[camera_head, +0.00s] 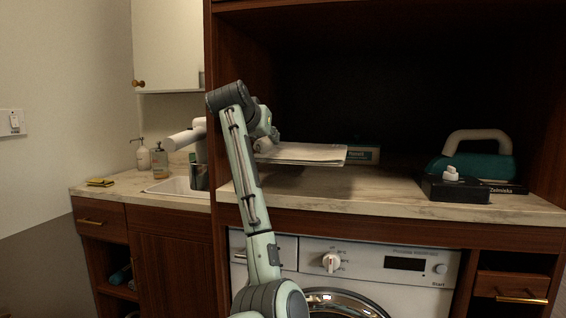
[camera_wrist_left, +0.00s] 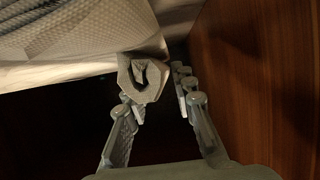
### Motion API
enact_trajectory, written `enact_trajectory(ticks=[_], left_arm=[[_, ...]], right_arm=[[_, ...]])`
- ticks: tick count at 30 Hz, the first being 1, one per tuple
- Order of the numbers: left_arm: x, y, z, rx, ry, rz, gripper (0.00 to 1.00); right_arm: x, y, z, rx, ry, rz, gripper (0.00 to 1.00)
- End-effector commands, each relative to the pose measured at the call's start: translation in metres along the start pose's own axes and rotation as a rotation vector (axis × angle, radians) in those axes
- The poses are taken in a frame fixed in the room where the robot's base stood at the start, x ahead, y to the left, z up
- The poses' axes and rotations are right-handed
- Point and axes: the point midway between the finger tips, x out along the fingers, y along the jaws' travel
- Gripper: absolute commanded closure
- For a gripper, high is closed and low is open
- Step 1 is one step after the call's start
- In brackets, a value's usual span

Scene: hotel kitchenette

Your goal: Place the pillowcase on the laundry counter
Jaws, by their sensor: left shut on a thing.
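The pillowcase (camera_head: 312,153) is a pale, flat, folded cloth in the head view, held out level over the counter, with a dark shadow below it. It fills the upper left of the left wrist view (camera_wrist_left: 70,38), where a woven texture shows. My left gripper (camera_head: 264,146) is shut on the pillowcase's left end; its fingers (camera_wrist_left: 162,82) also show in the left wrist view. The laundry counter (camera_head: 350,195) is a light marbled top above the washing machine. My right gripper is not in view.
A teal iron (camera_head: 486,166) and a black box (camera_head: 455,189) stand at the counter's right. A small teal box (camera_head: 364,154) is behind the pillowcase. Wooden cabinet walls enclose the niche. A sink (camera_head: 176,188) is to the left. The counter's front middle is clear.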

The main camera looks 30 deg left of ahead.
Motion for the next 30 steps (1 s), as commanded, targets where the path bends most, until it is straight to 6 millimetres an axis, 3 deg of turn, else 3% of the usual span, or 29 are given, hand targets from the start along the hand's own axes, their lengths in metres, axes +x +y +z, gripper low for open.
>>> enact_trajectory(ticks=[3,9,14,21,30], left_arm=[[0.03,0.004,0.004,0.0,-0.004,0.001,1.0],[0.058,0.007,0.008,0.0,0.0,-0.001,1.0],[0.065,0.008,0.016,-0.001,-0.001,0.0,1.0],[0.076,0.008,0.045,-0.001,0.001,0.0,1.0],[0.077,0.007,0.047,0.0,0.002,-0.001,1.0]], right_arm=[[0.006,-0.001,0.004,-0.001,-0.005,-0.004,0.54],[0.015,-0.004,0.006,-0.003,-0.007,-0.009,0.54],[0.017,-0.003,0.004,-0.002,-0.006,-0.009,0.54],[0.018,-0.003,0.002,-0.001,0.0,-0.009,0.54],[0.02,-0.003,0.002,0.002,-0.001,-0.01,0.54]])
